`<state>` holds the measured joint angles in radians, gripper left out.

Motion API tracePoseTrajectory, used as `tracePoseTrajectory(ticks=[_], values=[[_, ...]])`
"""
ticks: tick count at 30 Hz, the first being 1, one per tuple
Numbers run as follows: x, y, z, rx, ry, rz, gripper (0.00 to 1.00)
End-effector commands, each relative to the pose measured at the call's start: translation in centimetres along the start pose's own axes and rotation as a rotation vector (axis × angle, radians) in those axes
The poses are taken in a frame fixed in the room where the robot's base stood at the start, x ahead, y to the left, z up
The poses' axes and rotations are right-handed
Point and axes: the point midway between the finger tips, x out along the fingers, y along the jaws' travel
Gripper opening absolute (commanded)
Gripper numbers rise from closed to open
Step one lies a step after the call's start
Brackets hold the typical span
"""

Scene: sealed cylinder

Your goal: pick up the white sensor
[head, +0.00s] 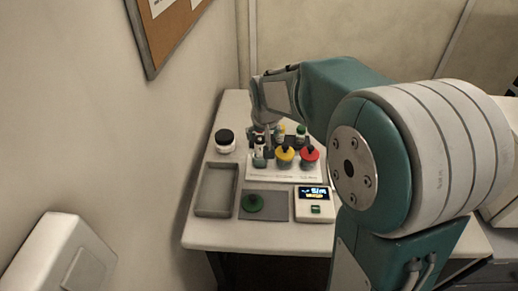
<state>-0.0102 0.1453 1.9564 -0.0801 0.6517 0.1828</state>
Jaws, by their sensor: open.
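A small white box-shaped device (314,204) with a lit dark display lies at the front right of the white table; it may be the white sensor, but I cannot tell for sure. My gripper (262,148) is open and points down over the rack area at the back of the table, behind and left of the device. It is near a dark-and-white vial (260,157), and I cannot tell whether they touch. My arm hides part of the table's right side.
A white rack (285,173) holds several vials with yellow, red, green and dark parts. A black-capped jar (225,141) stands to the left. A wall borders the left.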

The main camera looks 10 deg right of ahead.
Motion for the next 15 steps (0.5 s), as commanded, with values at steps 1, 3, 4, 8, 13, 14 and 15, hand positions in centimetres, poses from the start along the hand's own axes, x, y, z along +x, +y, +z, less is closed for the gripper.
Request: tracePoseTrajectory(ticks=[1, 3, 4, 8, 13, 14, 15], values=[[0.5, -0.1, 0.1, -0.001, -0.002, 0.000, 0.85], [0.9, -0.1, 0.1, -0.001, -0.002, 0.001, 0.85], [1.1, -0.1, 0.2, -0.001, -0.002, 0.001, 0.85], [2.9, -0.4, 0.8, -0.003, -0.004, 0.001, 0.85], [5.3, -0.6, 1.0, -0.001, -0.002, 0.001, 0.85], [5.6, -0.6, 1.0, -0.001, -0.002, 0.001, 0.85], [5.8, -0.6, 1.0, -0.001, -0.002, 0.001, 0.85]])
